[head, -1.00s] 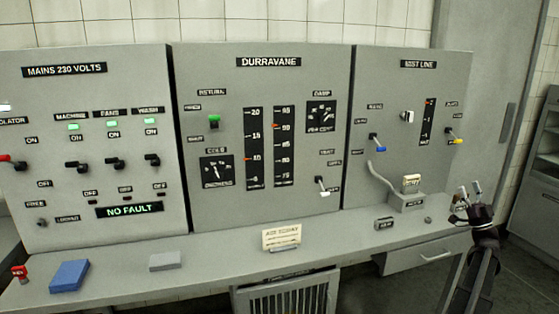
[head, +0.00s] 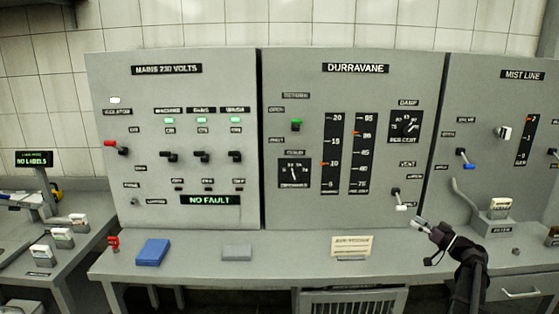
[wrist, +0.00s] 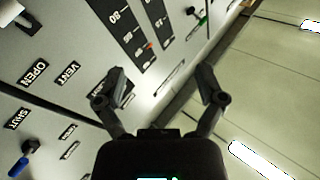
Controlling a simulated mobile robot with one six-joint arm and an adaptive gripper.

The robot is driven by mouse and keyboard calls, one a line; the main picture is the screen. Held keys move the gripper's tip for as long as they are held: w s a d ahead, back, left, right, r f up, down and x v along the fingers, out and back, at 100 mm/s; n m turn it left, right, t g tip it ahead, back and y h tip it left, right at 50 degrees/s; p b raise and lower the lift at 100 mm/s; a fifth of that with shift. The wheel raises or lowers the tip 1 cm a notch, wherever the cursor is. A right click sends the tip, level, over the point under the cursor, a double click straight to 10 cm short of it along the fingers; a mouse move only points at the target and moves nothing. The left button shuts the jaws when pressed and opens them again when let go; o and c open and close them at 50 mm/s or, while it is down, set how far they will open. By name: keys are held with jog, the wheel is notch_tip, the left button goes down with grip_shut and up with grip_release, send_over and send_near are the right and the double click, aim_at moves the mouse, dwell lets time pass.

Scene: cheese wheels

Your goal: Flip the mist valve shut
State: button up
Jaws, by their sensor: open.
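The mist line panel (head: 500,90) stands at the right of the head view. On it a blue-tipped lever (head: 465,160), which I take for the mist valve, slants down and to the right. Its small labels are too blurred to read there. My gripper (head: 425,224) is open and empty above the bench, left of and below this lever, apart from it. In the wrist view my gripper (wrist: 163,88) shows two spread fingers with nothing between them. A blue-tipped lever (wrist: 20,165) lies at the lower left there, outside the fingers.
A white-tipped lever (head: 399,200) on the Durravane panel (head: 300,75) is close above my gripper. A small card stand (head: 352,246), a grey block (head: 237,252) and a blue block (head: 153,252) sit on the bench. A socket box with a cable (head: 499,216) is at the right.

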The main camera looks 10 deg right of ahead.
jog(key=w+a+f+g+p, duration=0.1)
jog(key=a+f+g, duration=0.3)
jog(key=a, duration=0.5)
jog(key=w+a+f+g, duration=0.1)
jog(key=a+f+g, duration=0.25)
jog(key=a, duration=0.65)
jog(key=w+a+f+g+p, duration=0.1)
jog(key=a+f+g, duration=0.25)
jog(key=a, duration=0.55)
jog(key=s+a+f+m+g+h+p, duration=0.1)
jog(key=s+a+f+g+h, duration=0.2)
jog(key=a, duration=0.5)
jog(key=s+a+f+m+g+h, duration=0.1)
jog(key=s+a+f+g+h, duration=0.2)
jog(key=s+a+h, duration=0.4)
jog(key=shift+s+a+f+m+g+p, duration=0.4)
jog(key=shift+s+a+f, duration=0.55)
jog(key=shift+s, duration=0.4)
jog(key=shift+r, duration=0.1)
